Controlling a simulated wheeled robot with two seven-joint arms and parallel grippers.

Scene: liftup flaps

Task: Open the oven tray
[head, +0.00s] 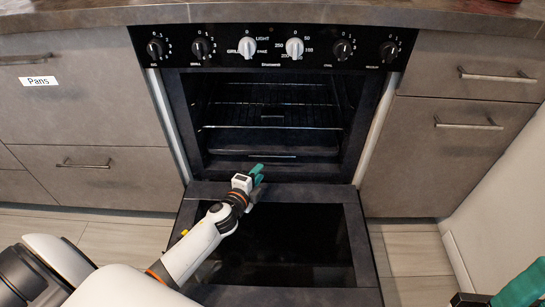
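The oven (180,100) stands in the middle with its door (350,240) folded down open toward me. Inside, a wire rack (270,103) sits above a dark flat tray (270,142). My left gripper (258,172), with green fingers, is over the inner end of the lowered door, in front of and below the tray; no contact with the tray is visible. Its fingers are small and seen from behind, so I cannot tell how far they are apart. My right gripper (526,287) shows only partly at the lower right corner, far from the oven; its finger opening is cut off.
A control panel (272,48) with several knobs runs above the oven. Grey drawers and cupboards with bar handles (468,124) flank it. A white panel (505,215) stands at the right. Tiled floor (410,255) is free to the right of the door.

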